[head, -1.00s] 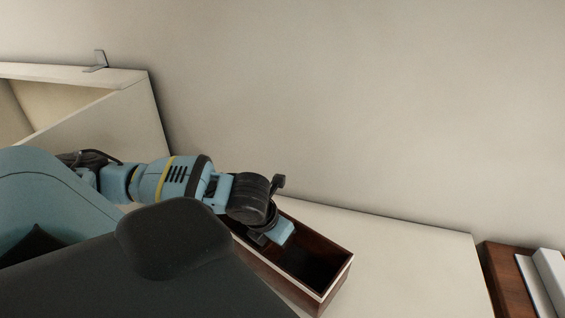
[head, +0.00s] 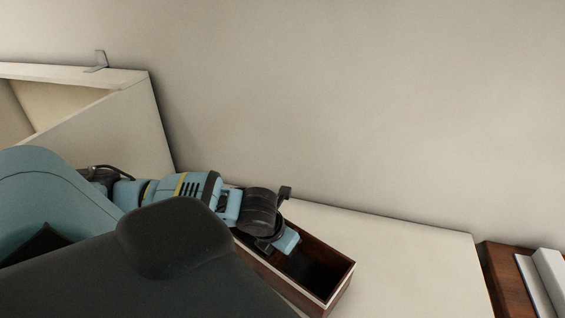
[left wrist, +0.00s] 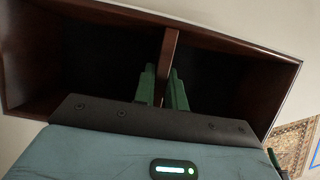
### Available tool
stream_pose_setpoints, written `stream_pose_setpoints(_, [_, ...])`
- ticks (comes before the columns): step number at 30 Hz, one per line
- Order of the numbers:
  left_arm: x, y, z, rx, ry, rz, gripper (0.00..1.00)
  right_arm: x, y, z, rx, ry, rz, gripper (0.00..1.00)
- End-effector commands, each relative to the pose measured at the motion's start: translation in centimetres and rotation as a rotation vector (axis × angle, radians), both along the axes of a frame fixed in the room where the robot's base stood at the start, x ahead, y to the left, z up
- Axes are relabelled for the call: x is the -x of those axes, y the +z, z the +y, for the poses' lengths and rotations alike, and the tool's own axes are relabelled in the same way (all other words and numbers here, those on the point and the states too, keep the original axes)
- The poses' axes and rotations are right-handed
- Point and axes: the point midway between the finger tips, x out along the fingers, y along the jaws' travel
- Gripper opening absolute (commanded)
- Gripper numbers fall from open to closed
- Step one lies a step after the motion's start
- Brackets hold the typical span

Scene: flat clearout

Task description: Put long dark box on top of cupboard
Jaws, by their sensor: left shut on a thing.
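The long dark box (head: 338,287) is dark reddish-brown wood with an open top and a pale rim. In the head view it lies over the white top of the cupboard (head: 415,262); whether it touches that top I cannot tell. My left gripper (head: 285,250) reaches into the box. In the left wrist view the box (left wrist: 40,60) shows a middle divider, and my left gripper (left wrist: 164,88) is shut on that divider, one green finger on each side. My arm and body hide the box's near left end. My right gripper is not in view.
A pale open-fronted cabinet (head: 120,125) with a small grey bracket (head: 98,63) on top stands at the left. A brown wooden piece (head: 505,275) bearing a pale object (head: 545,280) is at the right. The white top right of the box is bare. A patterned rug (left wrist: 292,145) shows in the wrist view.

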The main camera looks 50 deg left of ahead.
Motion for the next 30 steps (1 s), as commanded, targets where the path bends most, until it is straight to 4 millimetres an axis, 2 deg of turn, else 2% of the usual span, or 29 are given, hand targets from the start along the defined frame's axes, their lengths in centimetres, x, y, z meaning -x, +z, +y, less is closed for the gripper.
stream_pose_setpoints(4, [-0.1, -0.1, 0.0, 0.000, 0.000, -0.006, 0.00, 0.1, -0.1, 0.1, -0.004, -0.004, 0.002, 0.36])
stream_pose_setpoints(5, [0.0, -0.2, 0.0, 0.000, 0.000, -0.001, 0.15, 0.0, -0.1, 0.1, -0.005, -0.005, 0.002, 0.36])
stream_pose_setpoints(9, [0.0, -0.2, 0.0, 0.000, 0.000, -0.001, 0.34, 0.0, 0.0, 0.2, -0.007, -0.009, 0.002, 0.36])
stream_pose_setpoints(20, [0.0, 0.2, 0.0, 0.000, 0.000, -0.002, 0.34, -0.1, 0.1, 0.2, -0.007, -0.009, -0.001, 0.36])
stream_pose_setpoints(23, [0.3, 1.2, 0.0, -0.002, -0.001, -0.004, 0.34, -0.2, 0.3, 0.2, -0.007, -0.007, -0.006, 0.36])
stream_pose_setpoints(30, [2.0, 5.5, -0.2, -0.003, -0.002, -0.007, 0.34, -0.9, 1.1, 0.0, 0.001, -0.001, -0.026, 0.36])
